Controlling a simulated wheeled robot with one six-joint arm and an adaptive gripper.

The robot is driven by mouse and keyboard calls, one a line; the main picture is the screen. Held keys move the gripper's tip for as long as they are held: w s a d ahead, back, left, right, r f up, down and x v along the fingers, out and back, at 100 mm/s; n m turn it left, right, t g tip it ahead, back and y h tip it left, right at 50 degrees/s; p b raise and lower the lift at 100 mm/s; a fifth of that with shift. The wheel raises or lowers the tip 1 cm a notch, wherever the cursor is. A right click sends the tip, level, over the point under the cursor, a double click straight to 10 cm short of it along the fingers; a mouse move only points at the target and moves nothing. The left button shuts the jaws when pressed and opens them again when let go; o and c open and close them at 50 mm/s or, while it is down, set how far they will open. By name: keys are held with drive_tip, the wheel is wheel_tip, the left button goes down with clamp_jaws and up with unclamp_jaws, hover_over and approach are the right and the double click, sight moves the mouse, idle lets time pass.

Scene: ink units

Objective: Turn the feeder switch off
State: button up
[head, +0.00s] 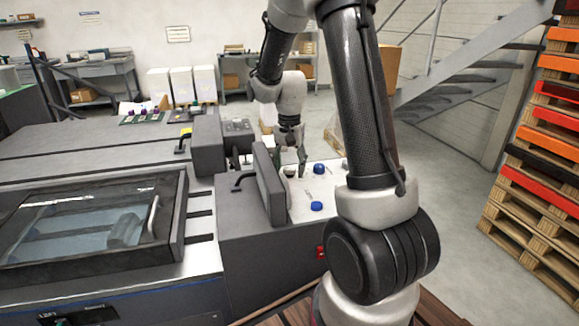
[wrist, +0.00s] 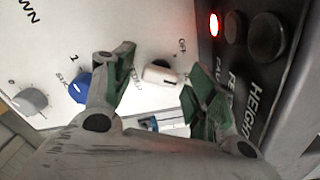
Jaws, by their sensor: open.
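My gripper (head: 293,160) is over the white control panel (head: 333,190) of the machine, its fingers pointing down. In the wrist view my gripper (wrist: 163,88) is open, with green-padded fingers apart. A small white-topped switch with a dark base (wrist: 160,74) shows between the fingers. I take it for the feeder switch, but its name label is partly hidden by the left finger. A small label that seems to read "Off" stands above it. Whether either finger touches the switch, I cannot tell.
A blue knob (wrist: 78,87) and a grey knob (wrist: 32,101) are left of the fingers. A dark upright box (wrist: 252,75) with a lit red lamp (wrist: 214,24) and black buttons (wrist: 268,35) is close on the right. Pallets (head: 540,150) stand at the far right.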

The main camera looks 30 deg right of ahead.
drive_tip(key=c, duration=1)
drive_tip(key=shift+n, duration=0.3)
drive_tip(key=n, duration=1.1)
drive_tip(key=shift+n, duration=0.3)
drive_tip(key=o, duration=1)
